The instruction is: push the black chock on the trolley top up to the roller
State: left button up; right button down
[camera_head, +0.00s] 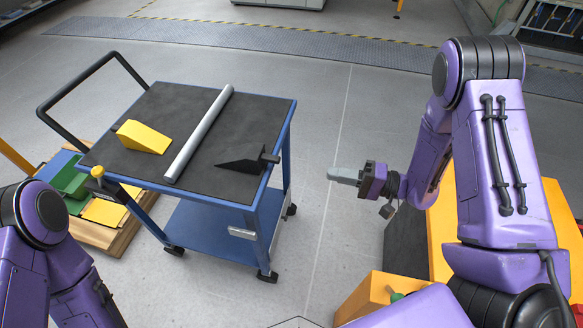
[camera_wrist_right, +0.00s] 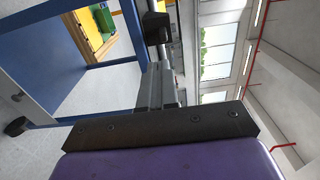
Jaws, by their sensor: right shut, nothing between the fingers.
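The black chock (camera_head: 243,162) lies on the dark trolley top (camera_head: 178,101) near its right edge, its thin end towards the roller. The grey roller (camera_head: 198,134) lies across the top, with a bare gap between it and the chock. My right gripper (camera_head: 333,174) is shut and empty, off the trolley's right side and apart from the chock. In the right wrist view its fingers (camera_wrist_right: 158,85) point towards a black block (camera_wrist_right: 157,28) at the trolley edge, seemingly the chock's end.
A yellow chock (camera_head: 143,137) sits on the roller's left side. The trolley has a black push handle (camera_head: 85,82) at the left and a blue lower shelf (camera_head: 208,231). A pallet with green and yellow items (camera_head: 105,212) stands at left. Floor between trolley and right gripper is clear.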

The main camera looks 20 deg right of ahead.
pick_arm(q)
jog(key=shift+r+p, duration=0.8)
jog(key=shift+r, duration=0.05)
pick_arm(e)
jog(key=x, duration=1.1)
jog(key=shift+w+a, duration=0.2)
jog(key=shift+a, duration=0.05)
